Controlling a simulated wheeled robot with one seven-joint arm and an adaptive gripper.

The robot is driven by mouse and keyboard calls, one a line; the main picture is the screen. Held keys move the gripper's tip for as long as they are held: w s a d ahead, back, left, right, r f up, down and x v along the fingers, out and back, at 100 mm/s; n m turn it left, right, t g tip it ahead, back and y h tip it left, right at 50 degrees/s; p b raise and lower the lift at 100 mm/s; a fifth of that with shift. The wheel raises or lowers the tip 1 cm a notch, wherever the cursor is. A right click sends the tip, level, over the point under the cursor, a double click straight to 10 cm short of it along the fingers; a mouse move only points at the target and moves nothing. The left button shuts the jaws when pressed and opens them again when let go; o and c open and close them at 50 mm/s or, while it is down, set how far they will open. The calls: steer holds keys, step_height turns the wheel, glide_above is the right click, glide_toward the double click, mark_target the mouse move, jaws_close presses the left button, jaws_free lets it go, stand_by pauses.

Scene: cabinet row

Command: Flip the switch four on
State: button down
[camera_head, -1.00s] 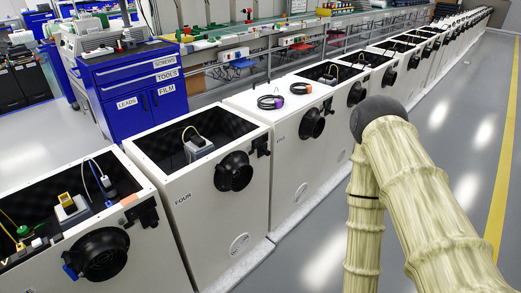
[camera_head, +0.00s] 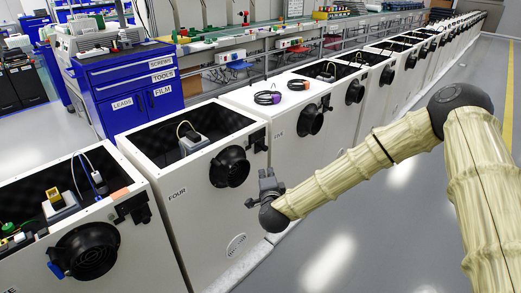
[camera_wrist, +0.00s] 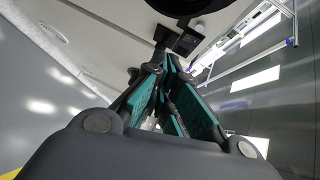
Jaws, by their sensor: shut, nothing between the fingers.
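The cabinet labelled FOUR (camera_head: 190,225) is an open-topped white box in the middle of the head view. Its front has a round black port (camera_head: 230,167) and, to the port's upper right, a small black switch box (camera_head: 256,140). The lever's position is too small to tell. My gripper (camera_head: 268,174) is in front of this cabinet, below the switch box and apart from it, with its fingers pointing up. In the wrist view my gripper (camera_wrist: 168,62) has its teal-padded fingers converging, shut and empty. The black switch box (camera_wrist: 180,40) shows just beyond the fingertips.
The cabinet labelled FIVE (camera_head: 275,110) stands to the right, with coiled cables on top. Another open cabinet (camera_head: 140,262) stands at the lower left. A blue drawer cabinet (camera_head: 130,90) is behind. The grey floor (camera_head: 350,235) in front is clear.

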steer(key=shift+m+t+h, duration=0.4)
steer(key=shift+m, duration=0.4)
steer(key=w+r, duration=0.1)
steer(key=w+d+r, duration=0.1)
steer(key=r, duration=0.1)
steer(key=shift+w+r, duration=0.1)
steer(key=shift+r, duration=0.2)
steer(key=shift+a, duration=0.1)
glide_toward(253, 139)
steer(key=w+d+f, duration=0.1)
steer(key=w+d, duration=0.2)
steer(key=d, duration=0.3)
steer(key=shift+w+a+f, duration=0.25)
steer(key=shift+w+a, duration=0.6)
steer(key=shift+w, duration=0.15)
steer(key=shift+w+a+f, duration=0.25)
steer(key=shift+w+a, duration=0.55)
steer(key=shift+w, duration=0.2)
steer(key=shift+b, duration=0.3)
